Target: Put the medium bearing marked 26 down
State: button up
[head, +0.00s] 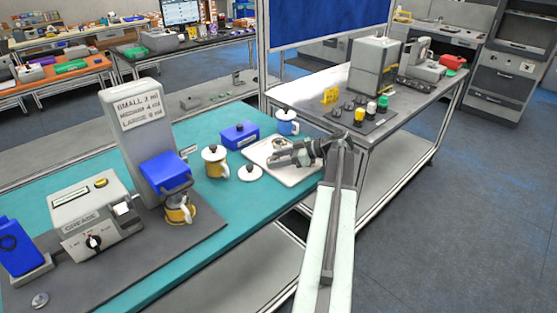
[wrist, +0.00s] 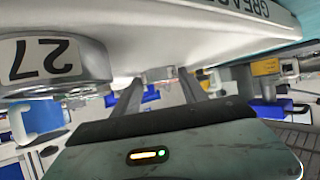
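My gripper (head: 277,157) is low over the white tray (head: 297,178) on the teal bench mat, its fingers pointing left. In the wrist view my gripper (wrist: 158,92) has its two fingers apart, with nothing seen held between them. That view is upside down. A metal part with a label reading 27 (wrist: 45,60) is at its upper left, beside the fingers and apart from them. The pale tray surface (wrist: 190,45), with part of the word GREASE, fills the top. A small metal piece (head: 278,143) shows behind my gripper on the tray. I cannot make out a 26 mark.
A blue box (head: 240,135), a blue-and-white pot (head: 288,122) and a yellow-and-white pot (head: 215,162) stand around the tray. A white lid (head: 250,172) lies near it. The grease machine (head: 92,212) and a grey press (head: 140,135) are at left. A side bench (head: 415,100) is at right.

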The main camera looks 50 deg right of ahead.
jog(key=shift+r, duration=0.2)
jog(key=p+v, duration=0.5)
jog(key=v, duration=0.6)
jog(key=shift+s+d+r, duration=0.1)
jog(key=shift+d+r, duration=0.05)
jog(key=shift+r, duration=0.05)
jog(key=shift+s+d+p, duration=0.1)
jog(key=shift+s+p, duration=0.2)
